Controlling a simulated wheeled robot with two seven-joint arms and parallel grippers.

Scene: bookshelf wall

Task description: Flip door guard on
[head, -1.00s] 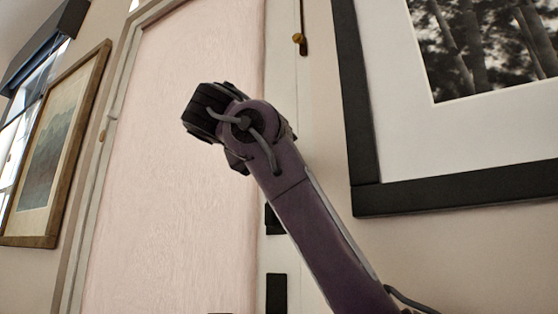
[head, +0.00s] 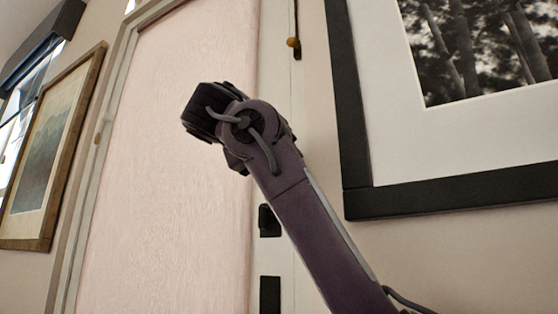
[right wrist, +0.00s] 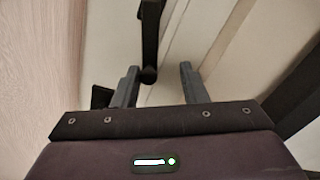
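The pale pink door (head: 180,170) fills the left middle of the head view, in a light frame. A small brass knob (head: 293,42) on a thin dark strip sits high on the frame right of the door; it looks like part of the door guard. My right arm rises from the lower right, its gripper (head: 200,112) in front of the door, fingers hidden there. In the right wrist view the right gripper (right wrist: 158,72) is open. A dark bar (right wrist: 150,35) with a rounded end reaches down between its fingertips, nearer the left finger; I cannot tell if they touch. My left gripper is out of view.
Black hardware plates (head: 269,221) sit low along the door's right edge, partly by my arm. A large black-framed picture (head: 450,194) hangs to the right. A wooden-framed picture (head: 55,150) and a window are at the left.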

